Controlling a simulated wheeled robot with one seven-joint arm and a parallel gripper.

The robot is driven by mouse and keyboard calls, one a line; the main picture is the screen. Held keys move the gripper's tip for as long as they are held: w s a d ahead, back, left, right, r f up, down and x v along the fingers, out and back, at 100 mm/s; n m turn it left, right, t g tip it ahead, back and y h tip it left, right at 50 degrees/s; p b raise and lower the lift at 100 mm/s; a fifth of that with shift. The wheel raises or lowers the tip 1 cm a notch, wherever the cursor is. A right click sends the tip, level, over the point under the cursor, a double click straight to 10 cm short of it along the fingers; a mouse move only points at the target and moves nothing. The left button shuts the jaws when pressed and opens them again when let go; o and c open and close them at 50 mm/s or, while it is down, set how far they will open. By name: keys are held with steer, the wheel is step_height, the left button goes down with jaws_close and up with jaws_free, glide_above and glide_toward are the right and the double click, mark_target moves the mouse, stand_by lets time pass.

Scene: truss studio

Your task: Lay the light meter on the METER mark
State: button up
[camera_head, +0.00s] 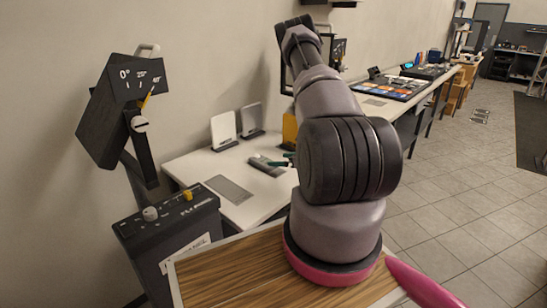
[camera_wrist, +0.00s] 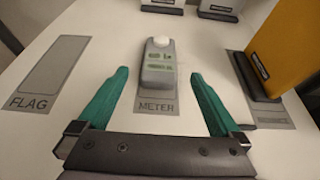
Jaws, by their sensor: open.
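The light meter (camera_wrist: 158,68) is a small grey body with a white dome and greenish display areas. In the wrist view it lies on the grey METER mark (camera_wrist: 156,105), its dome end away from me. The mark's lettered near end is bare. My gripper (camera_wrist: 160,90) is open, with one green finger on each side of the meter. Visible gaps separate both fingers from it. In the head view the meter (camera_head: 266,164) is small on the white table, and my arm hides part of the gripper there.
A FLAG mark (camera_wrist: 51,72) lies bare to the left on the white table (camera_head: 205,165). A yellow block (camera_wrist: 284,48) stands close on the right, by another grey mark (camera_wrist: 268,110). A black control box (camera_head: 170,230) is nearer.

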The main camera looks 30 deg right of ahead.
steer(key=shift+s+r, duration=0.1)
steer(key=shift+r, duration=0.1)
steer(key=a+r+n+g+y, duration=0.25)
steer(key=a+r+n, duration=0.25)
steer(key=a+r, duration=0.45)
steer(key=a+r+n+g+y, duration=0.2)
steer(key=a+r+n+y, duration=0.2)
steer(key=a+r, duration=0.55)
steer(key=s+a+r+n+g, duration=0.3)
steer(key=s+r+n, duration=0.15)
steer(key=r, duration=0.25)
steer(key=s+a+r+n+g, duration=0.2)
steer(key=s+a+r+n, duration=0.15)
steer(key=s+r, duration=0.35)
steer(key=s+d+r+n+t+h, duration=0.1)
steer(key=s+r+n+t+h, duration=0.1)
steer(key=s+r+n+h, duration=0.2)
steer(key=s+d+r+n+t+h, duration=0.2)
steer(key=s+r+n+h, duration=0.3)
steer(key=s+r, duration=0.3)
steer(key=s+n, duration=0.1)
steer(key=s, duration=0.2)
steer(key=shift+d+n, duration=0.3)
steer(key=shift+n, duration=0.1)
steer(key=shift+c, duration=0.3)
